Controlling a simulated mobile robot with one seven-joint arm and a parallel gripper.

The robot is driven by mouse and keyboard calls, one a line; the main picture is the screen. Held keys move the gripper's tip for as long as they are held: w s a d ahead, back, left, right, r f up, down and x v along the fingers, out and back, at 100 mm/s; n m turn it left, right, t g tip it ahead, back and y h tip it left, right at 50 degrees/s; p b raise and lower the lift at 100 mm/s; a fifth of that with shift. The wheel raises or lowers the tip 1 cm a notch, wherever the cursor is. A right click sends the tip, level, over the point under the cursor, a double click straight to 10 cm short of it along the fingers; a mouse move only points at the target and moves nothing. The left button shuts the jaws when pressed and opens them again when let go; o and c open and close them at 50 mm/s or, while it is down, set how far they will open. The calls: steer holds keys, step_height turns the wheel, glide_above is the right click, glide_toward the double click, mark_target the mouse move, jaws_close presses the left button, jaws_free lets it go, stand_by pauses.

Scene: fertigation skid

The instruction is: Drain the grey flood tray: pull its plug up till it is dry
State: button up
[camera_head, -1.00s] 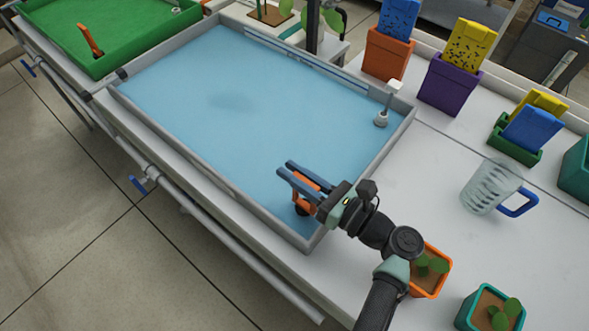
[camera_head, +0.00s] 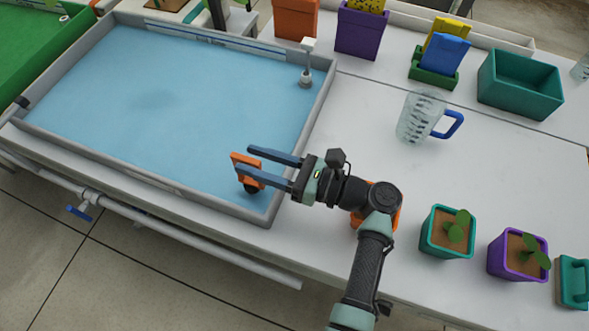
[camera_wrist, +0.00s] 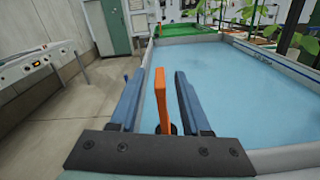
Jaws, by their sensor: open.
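The grey flood tray (camera_head: 175,184) holds a broad sheet of blue water in the head view. Its orange plug handle (camera_head: 246,168) stands upright over a dark base (camera_head: 251,187) near the tray's near right corner. My gripper (camera_head: 245,162) is open, with its two blue fingers reaching over the tray's right rim. In the wrist view the orange handle (camera_wrist: 161,98) stands between the open fingers (camera_wrist: 159,74), with a visible gap on each side. The plug's lower part is mostly hidden in the wrist view.
A white-topped fitting (camera_head: 306,68) stands in the tray's far right corner. A clear jug (camera_head: 420,117) with a blue handle is on the white bench. Potted seedlings in a teal pot (camera_head: 446,240) and a purple pot (camera_head: 517,262) stand right of my arm. A green tray (camera_head: 40,40) lies left.

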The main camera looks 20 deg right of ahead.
steer(key=v, duration=0.8)
steer(key=w+a+r+n+t+h+p, duration=0.25)
steer(key=w+r+n+h, duration=0.45)
steer(key=w+r+n, duration=0.5)
steer(key=w+a+r+n+t+h+p, duration=0.1)
steer(key=w+r+n+t+h, duration=0.15)
steer(key=r, duration=0.75)
steer(key=w+r+n+t+h+p, duration=0.15)
steer(key=r+n, duration=0.25)
steer(key=r, duration=0.6)
steer(key=s+a+r+n+t+h, duration=0.1)
steer(key=s+r+n+t, duration=0.2)
steer(key=r, duration=0.6)
steer(key=s+a+r+n+t+h, duration=0.1)
steer(key=s+a+r+n+t, duration=0.1)
steer(key=s+r, duration=0.6)
steer(key=s+a+r+n+t+h+p, duration=0.1)
steer(key=s+r+n+t, duration=0.3)
steer(key=r, duration=0.6)
steer(key=shift+s+a+r+t+h, duration=0.3)
steer(key=shift+s+a+t, duration=0.35)
steer(key=shift+s, duration=0.45)
